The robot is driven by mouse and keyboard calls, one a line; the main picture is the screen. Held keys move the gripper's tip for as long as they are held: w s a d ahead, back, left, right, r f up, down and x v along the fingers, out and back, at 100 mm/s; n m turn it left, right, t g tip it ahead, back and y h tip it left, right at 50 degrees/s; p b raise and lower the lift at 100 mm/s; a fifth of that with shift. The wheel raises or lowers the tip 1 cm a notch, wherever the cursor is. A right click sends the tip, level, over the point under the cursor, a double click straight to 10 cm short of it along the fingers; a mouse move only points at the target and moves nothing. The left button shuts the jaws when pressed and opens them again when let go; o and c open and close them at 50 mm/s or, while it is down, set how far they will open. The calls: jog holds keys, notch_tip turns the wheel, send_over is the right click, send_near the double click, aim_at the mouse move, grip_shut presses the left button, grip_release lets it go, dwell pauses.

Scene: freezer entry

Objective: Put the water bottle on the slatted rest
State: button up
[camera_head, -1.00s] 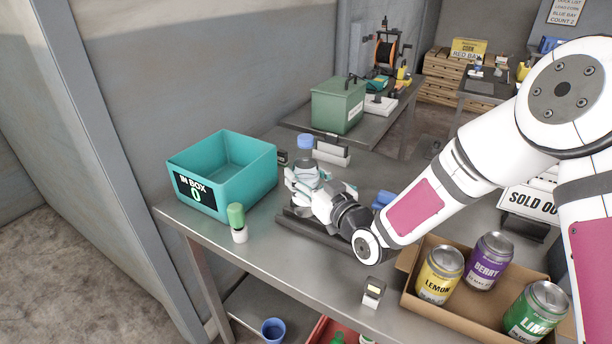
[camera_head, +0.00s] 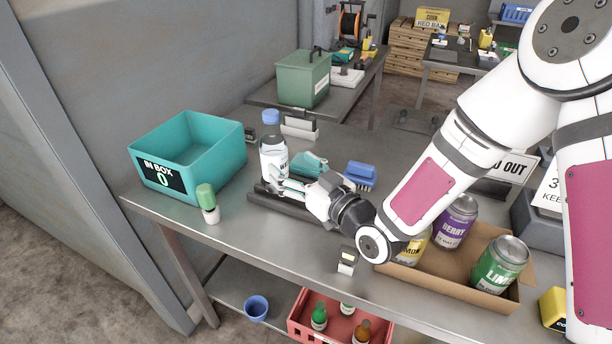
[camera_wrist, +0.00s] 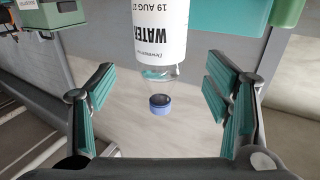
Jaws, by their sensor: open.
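The water bottle (camera_head: 272,148) is clear with a blue cap and a white label. It stands upright at the left end of the dark slatted rest (camera_head: 258,199) on the steel table. Its base is partly hidden by my fingers, so its exact contact with the rest is unclear. My gripper (camera_head: 283,182) is low at the bottle's right side. In the wrist view my gripper (camera_wrist: 160,98) is open, with the fingers wide apart. The bottle (camera_wrist: 160,40) shows upside down there, between and beyond the fingers, apart from both.
A teal IN BOX (camera_head: 220,157) and a green-capped small bottle (camera_head: 208,204) stand to the left. A blue brush (camera_head: 360,174) lies behind my gripper. A cardboard tray (camera_head: 450,284) of cans is at right.

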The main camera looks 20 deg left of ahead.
jog(key=shift+v, duration=2.05)
jog(key=shift+a, duration=0.1)
